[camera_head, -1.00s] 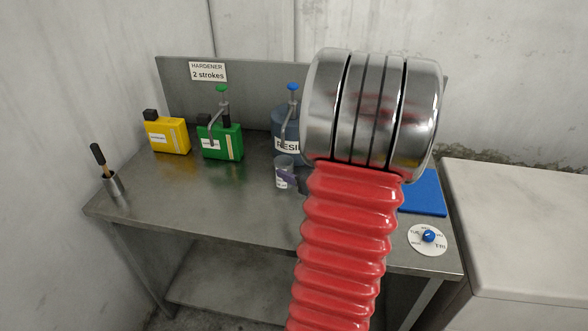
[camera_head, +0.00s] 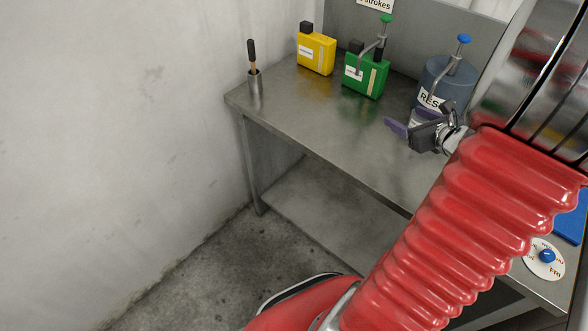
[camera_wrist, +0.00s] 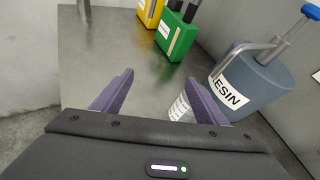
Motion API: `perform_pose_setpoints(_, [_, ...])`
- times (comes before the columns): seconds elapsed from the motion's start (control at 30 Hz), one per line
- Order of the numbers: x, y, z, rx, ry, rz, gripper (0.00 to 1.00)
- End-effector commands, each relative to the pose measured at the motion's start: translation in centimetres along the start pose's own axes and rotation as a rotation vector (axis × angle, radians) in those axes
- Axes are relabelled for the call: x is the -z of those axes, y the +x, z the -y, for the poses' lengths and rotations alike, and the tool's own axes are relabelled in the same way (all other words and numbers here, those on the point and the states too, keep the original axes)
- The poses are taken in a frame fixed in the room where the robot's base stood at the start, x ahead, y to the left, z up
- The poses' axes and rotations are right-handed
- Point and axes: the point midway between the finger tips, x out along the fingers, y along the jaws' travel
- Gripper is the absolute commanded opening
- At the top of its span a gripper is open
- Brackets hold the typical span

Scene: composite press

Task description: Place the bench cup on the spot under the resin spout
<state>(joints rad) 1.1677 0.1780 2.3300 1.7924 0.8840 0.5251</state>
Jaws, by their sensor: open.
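The bench cup, pale and translucent with a printed label, shows in the wrist view (camera_wrist: 180,108) just inside the right finger, which hides part of it. In the head view the cup (camera_head: 417,117) is mostly hidden behind my gripper (camera_head: 416,122). My gripper (camera_wrist: 160,82) has its two purple fingers spread wide; the cup is near the right one, and I cannot tell if they touch. The blue-grey resin container (camera_head: 443,82) has a metal spout (camera_wrist: 240,58) reaching over the bench near the cup. The spot under the spout is not clearly visible.
A green container (camera_head: 366,75) with a pump and a yellow container (camera_head: 316,53) stand along the back. A metal holder with a black-handled tool (camera_head: 254,85) is at the bench's left end. A dial (camera_head: 545,257) is at the right. The bench's front left is clear.

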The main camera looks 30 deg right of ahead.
Motion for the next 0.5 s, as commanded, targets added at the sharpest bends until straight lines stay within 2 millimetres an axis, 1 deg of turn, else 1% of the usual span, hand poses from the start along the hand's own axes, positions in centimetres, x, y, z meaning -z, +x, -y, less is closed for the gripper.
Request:
perform_pose_setpoints(0.03, [-1.6, 0.4, -2.6, -0.062, -0.087, 0.001, 0.66])
perform_pose_setpoints(0.07, [-2.4, 0.6, -4.2, -0.099, -0.141, 0.000, 0.66])
perform_pose_setpoints(0.1, [-3.2, 0.7, -6.3, -0.149, -0.215, -0.001, 0.66])
perform_pose_setpoints(0.17, [-4.4, 0.7, -9.4, -0.222, -0.327, -0.001, 0.66])
perform_pose_setpoints(0.2, [-5.1, 0.6, -11.4, -0.269, -0.402, 0.000, 0.66])
perform_pose_setpoints(0.27, [-5.9, 0.2, -14.3, -0.338, -0.516, 0.003, 0.66])
perform_pose_setpoints(0.3, [-6.3, -0.1, -16.2, -0.383, -0.591, 0.006, 0.66])
perform_pose_setpoints(0.37, [-6.9, -0.7, -18.9, -0.448, -0.705, 0.013, 0.66])
perform_pose_setpoints(0.4, [-7.1, -1.2, -20.6, -0.490, -0.781, 0.017, 0.66])
perform_pose_setpoints(0.47, [-7.4, -2.1, -23.0, -0.551, -0.897, 0.027, 0.66])
perform_pose_setpoints(0.5, [-7.5, -2.7, -24.5, -0.590, -0.973, 0.034, 0.66])
